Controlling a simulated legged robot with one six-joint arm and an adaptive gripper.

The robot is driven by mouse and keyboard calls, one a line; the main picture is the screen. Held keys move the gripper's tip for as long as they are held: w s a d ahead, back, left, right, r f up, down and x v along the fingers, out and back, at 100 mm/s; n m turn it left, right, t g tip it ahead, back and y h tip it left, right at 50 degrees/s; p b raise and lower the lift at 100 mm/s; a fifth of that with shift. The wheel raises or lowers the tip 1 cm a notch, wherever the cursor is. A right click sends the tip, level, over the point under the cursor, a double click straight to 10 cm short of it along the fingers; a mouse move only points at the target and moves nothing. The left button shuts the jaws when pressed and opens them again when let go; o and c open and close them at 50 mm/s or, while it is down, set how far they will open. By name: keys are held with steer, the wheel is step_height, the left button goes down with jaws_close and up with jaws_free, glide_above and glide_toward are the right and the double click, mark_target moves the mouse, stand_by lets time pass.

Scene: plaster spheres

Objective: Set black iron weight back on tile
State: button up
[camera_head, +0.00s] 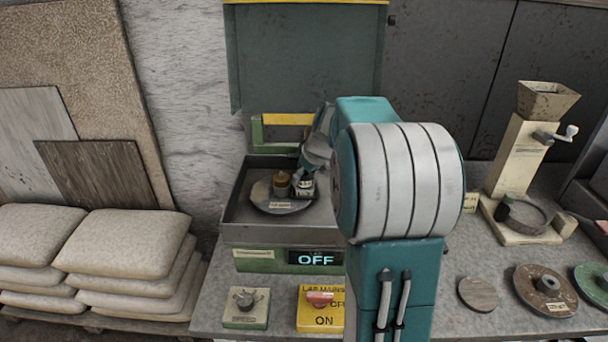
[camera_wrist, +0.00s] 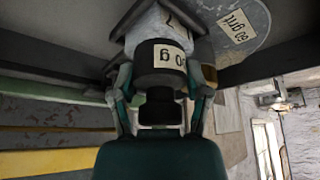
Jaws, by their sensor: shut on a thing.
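The black iron weight (camera_wrist: 158,55) has a white label ending in "0 g". My gripper (camera_wrist: 160,88) is shut on its dark knob, with one finger on each side. Beyond the weight is a pale grey rounded piece with a dark mark (camera_wrist: 148,22), and behind that a dark square-edged plate (camera_wrist: 190,18), perhaps the tile. I cannot tell whether the weight touches them. In the head view the weight (camera_head: 304,185) is small and partly hidden by my arm, over a grey disc (camera_head: 262,203) labelled "60 grit" in the wrist view.
The disc lies in a machine's walled tray (camera_head: 240,212), whose display (camera_head: 315,258) reads OFF. A yellow switch box (camera_head: 321,315) and a dial box (camera_head: 245,307) stand in front. Loose discs (camera_head: 545,290) lie at right.

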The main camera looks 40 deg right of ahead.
steer(key=o, duration=1.4)
steer(key=shift+f, duration=0.1)
steer(key=shift+r, duration=2.05)
